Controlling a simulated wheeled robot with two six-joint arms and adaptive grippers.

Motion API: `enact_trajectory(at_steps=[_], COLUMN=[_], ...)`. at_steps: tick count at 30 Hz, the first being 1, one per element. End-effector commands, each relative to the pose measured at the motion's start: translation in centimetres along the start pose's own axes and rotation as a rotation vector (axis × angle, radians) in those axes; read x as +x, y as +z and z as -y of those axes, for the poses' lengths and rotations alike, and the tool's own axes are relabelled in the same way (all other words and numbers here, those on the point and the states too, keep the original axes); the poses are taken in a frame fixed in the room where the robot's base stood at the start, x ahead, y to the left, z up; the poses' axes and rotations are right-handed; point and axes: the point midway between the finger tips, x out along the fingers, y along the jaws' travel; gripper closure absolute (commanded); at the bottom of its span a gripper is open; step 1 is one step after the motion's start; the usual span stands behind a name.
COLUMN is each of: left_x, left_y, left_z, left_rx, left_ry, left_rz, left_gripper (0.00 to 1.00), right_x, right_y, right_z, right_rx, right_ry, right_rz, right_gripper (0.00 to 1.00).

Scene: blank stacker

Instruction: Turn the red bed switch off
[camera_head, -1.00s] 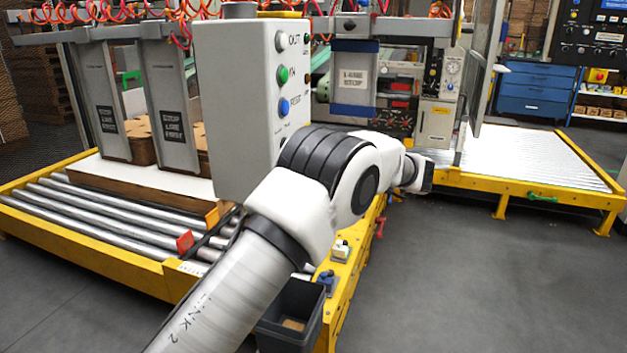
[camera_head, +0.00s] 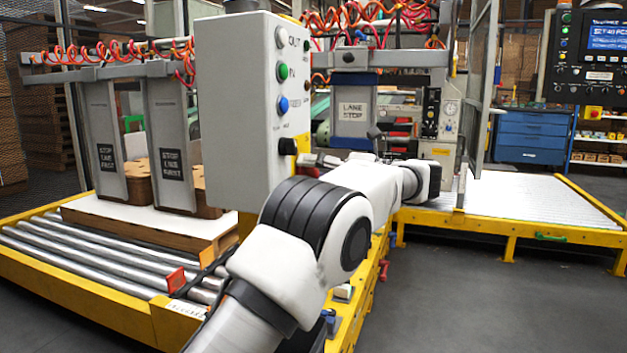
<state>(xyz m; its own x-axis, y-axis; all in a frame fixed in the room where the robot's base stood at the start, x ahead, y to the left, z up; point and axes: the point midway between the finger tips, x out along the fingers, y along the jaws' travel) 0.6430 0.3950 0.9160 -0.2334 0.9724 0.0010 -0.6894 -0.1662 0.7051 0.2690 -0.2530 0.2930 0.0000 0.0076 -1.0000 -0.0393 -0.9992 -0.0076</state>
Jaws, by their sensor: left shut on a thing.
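A grey control box (camera_head: 238,105) hangs in the middle left. Its narrow right side bears a white button, a green button, a blue button and a black knob (camera_head: 288,146) below them. I cannot single out the red bed switch for certain. A small red part (camera_head: 312,171) shows just right of the box, partly hidden by my arm. My left arm rises from the bottom and crosses in front of the box's lower corner. Its gripper (camera_head: 375,139) shows only as small dark parts behind the forearm. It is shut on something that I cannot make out. My right gripper is out of view.
A roller conveyor (camera_head: 95,265) with a yellow frame carries stacked brown blanks at the left. Lane stop plates (camera_head: 105,145) stand over it. A second roller table (camera_head: 525,196) is at the right. A red handle (camera_head: 383,270) sits on the yellow rail. Grey floor lies open at the lower right.

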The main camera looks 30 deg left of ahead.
Motion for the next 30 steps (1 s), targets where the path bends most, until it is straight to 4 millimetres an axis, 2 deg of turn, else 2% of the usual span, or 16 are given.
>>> enact_trajectory(at_steps=[14,15,16,26,30], left_x=[0.0,0.0,0.0,-0.1,-1.8], left_y=[-0.1,-0.1,-0.1,0.0,0.0], left_z=[0.1,0.1,0.1,0.0,0.1], left_rx=[-0.012,-0.011,-0.011,-0.012,-0.014], left_ry=[0.000,0.000,0.000,0.000,-0.001], left_rz=[-0.003,-0.003,-0.003,-0.001,0.002], left_gripper=[0.77,0.28,0.17,0.17,0.17], right_x=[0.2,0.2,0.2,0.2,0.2], right_y=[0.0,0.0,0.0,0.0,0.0], right_z=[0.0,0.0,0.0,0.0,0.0], right_rx=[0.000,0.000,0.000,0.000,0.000], right_ry=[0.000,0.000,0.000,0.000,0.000], right_rz=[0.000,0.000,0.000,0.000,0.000], right_gripper=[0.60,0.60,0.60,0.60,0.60])
